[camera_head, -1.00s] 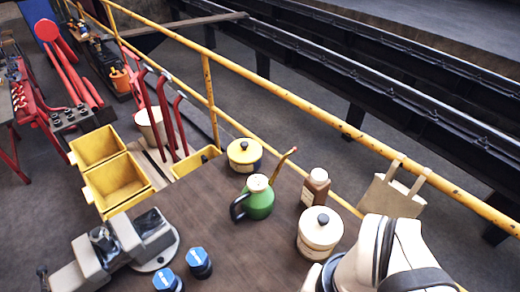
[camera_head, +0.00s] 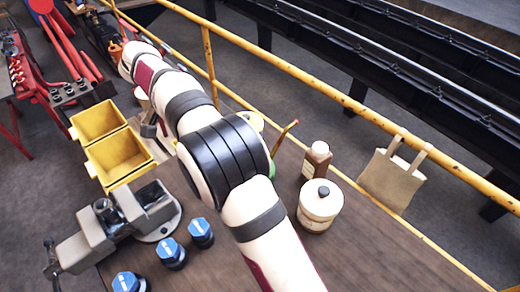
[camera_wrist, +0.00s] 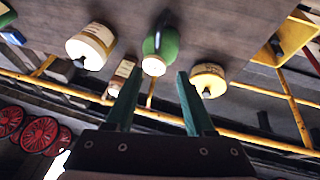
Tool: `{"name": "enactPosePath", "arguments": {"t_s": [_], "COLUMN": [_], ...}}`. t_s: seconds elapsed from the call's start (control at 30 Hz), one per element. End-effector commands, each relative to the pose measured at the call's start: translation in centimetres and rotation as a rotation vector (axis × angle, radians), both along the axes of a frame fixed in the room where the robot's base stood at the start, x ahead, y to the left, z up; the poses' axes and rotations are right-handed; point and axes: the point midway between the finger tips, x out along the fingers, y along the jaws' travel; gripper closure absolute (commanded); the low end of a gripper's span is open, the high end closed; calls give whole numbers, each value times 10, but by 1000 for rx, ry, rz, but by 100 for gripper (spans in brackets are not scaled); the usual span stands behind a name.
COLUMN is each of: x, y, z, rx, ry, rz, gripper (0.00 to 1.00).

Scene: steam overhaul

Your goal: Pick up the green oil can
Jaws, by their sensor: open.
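The green oil can (camera_wrist: 160,45) shows in the wrist view at top centre, with its pale cap (camera_wrist: 153,66) towards me. My gripper (camera_wrist: 158,76) is open, its two dark green fingers spread apart. The can's cap lies in line with the gap between the fingertips; whether the fingers reach around it I cannot tell. In the head view my arm hides most of the can. Only its reddish spout (camera_head: 286,132) and a sliver of green body (camera_head: 272,170) show, beside my arm. My gripper is hidden there.
A cream pot (camera_head: 320,207) and a brown bottle (camera_head: 316,160) stand right of the can. A yellow tin (camera_wrist: 208,79) stands on its other side. A vise (camera_head: 122,222), several blue-capped items (camera_head: 172,255) and yellow bins (camera_head: 120,160) are left. A yellow railing (camera_head: 340,97) runs behind.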

Motion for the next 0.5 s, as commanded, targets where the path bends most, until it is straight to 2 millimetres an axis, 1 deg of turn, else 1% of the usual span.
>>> {"name": "enactPosePath", "arguments": {"t_s": [0.03,0.1,0.2,0.3,0.37,0.47,0.5], "x": [1,4,8,11,12,9,8], "y": [-7,-16,-26,-33,-35,-41,-44], "z": [-13,-33,-57,-72,-78,-95,-103], "rx": [-3,-2,0,1,1,1,-1], "ry": [5,6,6,3,4,7,7], "rz": [-2,-2,0,0,2,2,1], "gripper": [46,46,46,46,46,46,46]}}
